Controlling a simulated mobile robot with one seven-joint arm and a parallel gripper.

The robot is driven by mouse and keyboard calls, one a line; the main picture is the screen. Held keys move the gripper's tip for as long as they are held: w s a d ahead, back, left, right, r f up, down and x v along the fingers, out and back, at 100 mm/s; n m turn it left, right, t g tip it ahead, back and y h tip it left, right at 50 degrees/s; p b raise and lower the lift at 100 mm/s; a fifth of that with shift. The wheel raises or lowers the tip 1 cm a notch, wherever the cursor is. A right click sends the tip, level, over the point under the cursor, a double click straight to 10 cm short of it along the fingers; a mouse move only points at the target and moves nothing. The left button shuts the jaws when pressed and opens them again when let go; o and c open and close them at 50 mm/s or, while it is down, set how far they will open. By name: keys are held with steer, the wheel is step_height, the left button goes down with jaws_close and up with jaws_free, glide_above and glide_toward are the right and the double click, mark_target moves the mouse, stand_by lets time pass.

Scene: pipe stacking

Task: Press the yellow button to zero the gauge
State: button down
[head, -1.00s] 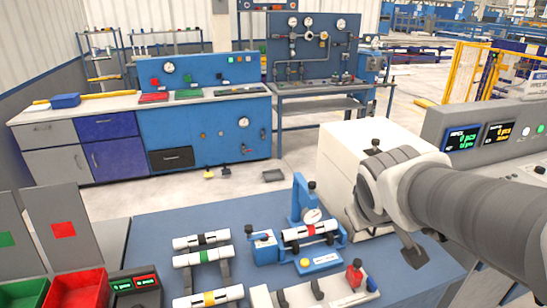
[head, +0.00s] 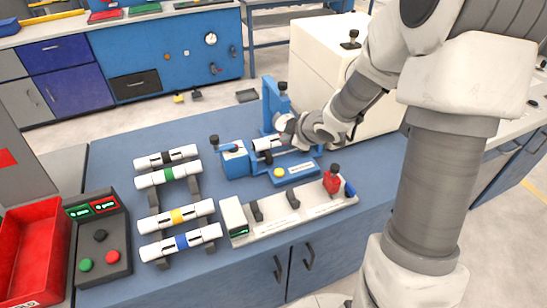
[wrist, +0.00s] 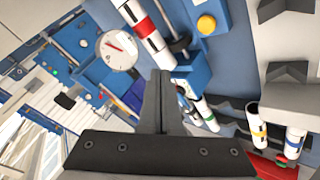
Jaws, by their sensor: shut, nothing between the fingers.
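The yellow button (head: 279,172) sits on a low blue box (head: 300,172) at the front of the blue gauge fixture. It also shows in the wrist view (wrist: 206,24), at the upper right. A white pipe with a red band (wrist: 148,28) lies in the fixture. My gripper (wrist: 161,75) is shut and empty. In the head view it is above and behind the button, near the gauge, apart from the button.
Several banded pipes lie on a rack (head: 155,200) at the left. A white tray with clamps (head: 300,212) lies in front of the button. A red bin (head: 28,240) and a button panel (head: 100,245) are farther left. A white cabinet (head: 315,65) stands behind.

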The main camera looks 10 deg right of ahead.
mark_target(282, 173)
steer(key=shift+w+a+f+n+y, duration=0.15)
steer(key=shift+a+f, duration=0.05)
steer(key=shift+f, duration=0.2)
steer(key=shift+w+a+f+n+y, duration=0.1)
steer(key=shift+a+f+n+y, duration=0.1)
steer(key=shift+f, duration=0.2)
steer(key=shift+f, duration=0.15)
step_height(282, 173, down, 8)
steer(key=b, duration=0.9)
steer(key=shift+f, duration=0.25)
steer(key=shift+f, duration=0.15)
stand_by(1.0)
steer(key=shift+f+b, duration=0.3)
steer(key=shift+b, duration=0.05)
steer(key=shift+f+b, duration=0.35)
steer(key=shift+f, duration=0.1)
stand_by(0.6)
steer(key=shift+r, duration=0.1)
steer(key=shift+r+p, duration=0.8)
steer(key=shift+p, duration=0.15)
